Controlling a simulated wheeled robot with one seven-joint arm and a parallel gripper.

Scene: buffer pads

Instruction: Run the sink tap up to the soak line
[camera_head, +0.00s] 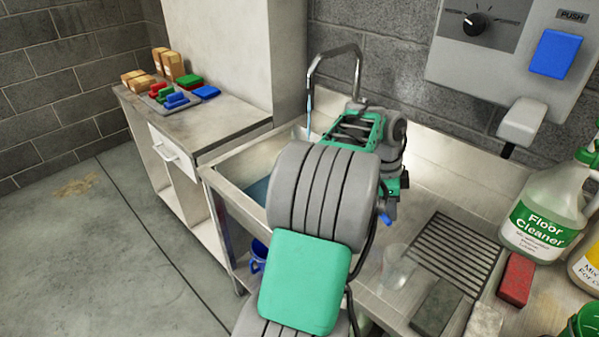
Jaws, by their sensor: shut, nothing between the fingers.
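The sink tap (337,52) is a bent grey metal spout at the back of the sink (226,188). A thin blue stream (310,108) falls from its mouth. Blue water (259,191) shows in the left part of the basin; my arm hides the rest. I cannot make out a soak line. My gripper (345,131), green and grey with dark linkages, is just below and in front of the tap. It is shut and empty; its fingertips are largely hidden behind my arm. I cannot tell whether it touches the tap.
A drain grille (456,250), a clear cup (397,268), a red block (516,279) and a floor cleaner bottle (545,215) are on the right. A wall panel (445,75) hangs above. The left counter (225,125) holds colored pads and boxes. Floor at left is open.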

